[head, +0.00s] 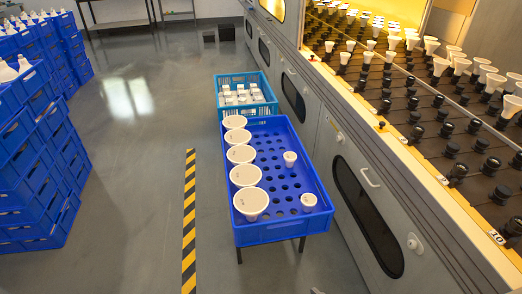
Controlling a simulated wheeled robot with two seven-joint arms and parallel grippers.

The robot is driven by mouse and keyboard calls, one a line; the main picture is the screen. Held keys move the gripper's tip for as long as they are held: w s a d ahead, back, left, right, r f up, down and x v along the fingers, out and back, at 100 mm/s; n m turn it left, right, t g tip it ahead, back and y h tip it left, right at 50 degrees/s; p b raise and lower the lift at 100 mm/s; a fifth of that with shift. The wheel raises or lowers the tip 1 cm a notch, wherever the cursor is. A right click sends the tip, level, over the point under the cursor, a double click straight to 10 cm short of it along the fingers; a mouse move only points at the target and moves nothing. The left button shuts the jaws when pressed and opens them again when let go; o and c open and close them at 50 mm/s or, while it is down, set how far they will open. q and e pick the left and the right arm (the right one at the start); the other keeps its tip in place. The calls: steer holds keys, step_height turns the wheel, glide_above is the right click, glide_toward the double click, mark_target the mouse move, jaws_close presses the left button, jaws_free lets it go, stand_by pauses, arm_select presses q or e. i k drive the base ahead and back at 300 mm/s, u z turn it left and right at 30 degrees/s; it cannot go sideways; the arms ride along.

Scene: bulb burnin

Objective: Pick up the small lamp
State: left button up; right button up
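Two small white lamps stand in holes of a blue crate (268,233). One small lamp (308,201) is near the crate's front right corner, and the other small lamp (290,157) is farther back on the right side. Several large white round lamps (250,202) fill the crate's left side in a row. More white lamps (440,66) sit in black sockets on the lit rack at the right. Neither of my grippers shows in this view.
A lighter blue crate (229,110) with small white items stands behind the lamp crate. The grey machine (345,135) runs close along the right. Stacked blue crates (30,190) stand at the left. The floor by the yellow-black stripe (189,220) is clear.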

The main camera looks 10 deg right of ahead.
mark_target(289, 158)
steer(key=z, duration=0.25)
steer(key=i, duration=0.85)
steer(key=z, duration=1.1)
steer(key=i, duration=0.3)
steer(key=z, duration=0.25)
